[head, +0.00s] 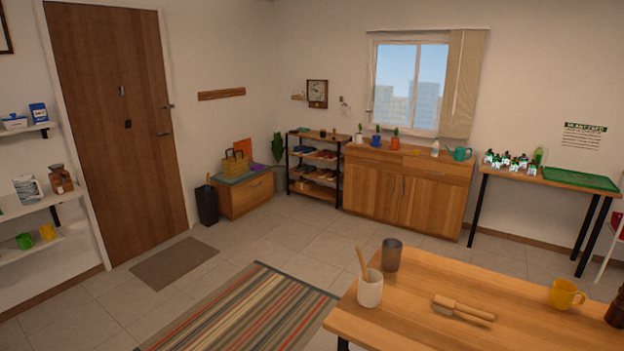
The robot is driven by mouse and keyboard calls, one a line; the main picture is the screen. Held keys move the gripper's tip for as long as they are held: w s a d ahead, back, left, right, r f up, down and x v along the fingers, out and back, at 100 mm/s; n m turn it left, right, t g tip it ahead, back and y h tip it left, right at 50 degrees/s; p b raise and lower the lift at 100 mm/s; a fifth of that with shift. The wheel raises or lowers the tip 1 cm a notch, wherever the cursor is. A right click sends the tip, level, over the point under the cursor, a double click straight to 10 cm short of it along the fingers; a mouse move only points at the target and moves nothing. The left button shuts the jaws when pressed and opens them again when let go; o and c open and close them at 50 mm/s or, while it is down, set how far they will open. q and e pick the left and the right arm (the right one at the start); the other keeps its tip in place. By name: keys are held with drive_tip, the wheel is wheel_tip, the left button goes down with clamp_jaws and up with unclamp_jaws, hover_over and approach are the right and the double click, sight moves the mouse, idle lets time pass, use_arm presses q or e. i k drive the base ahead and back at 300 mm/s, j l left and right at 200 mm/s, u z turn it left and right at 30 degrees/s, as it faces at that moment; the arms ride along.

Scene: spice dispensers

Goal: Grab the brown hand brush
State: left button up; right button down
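A brown wooden hand brush (463,309) lies on the wooden table (413,325) at the lower right of the head view. Its wider head, with pale bristles at the edge, is on the left, and its thin handle extends to the right. Nothing touches it. Neither of my grippers shows in this view.
A white cup (370,292) with a wooden utensil and a dark grey cup (392,255) stand left of the brush. A yellow mug (565,295) and a dark brown object (616,313) stand to its right. A striped rug (240,315) lies on open floor left of the table.

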sight(445, 306)
drive_tip(key=i+l+z, duration=0.55)
drive_tip(key=i+z, duration=0.2)
drive_tip(key=i, duration=0.2)
drive_tip(key=i+z, duration=0.4)
drive_tip(key=i+l, duration=0.05)
drive_tip(key=i, duration=0.05)
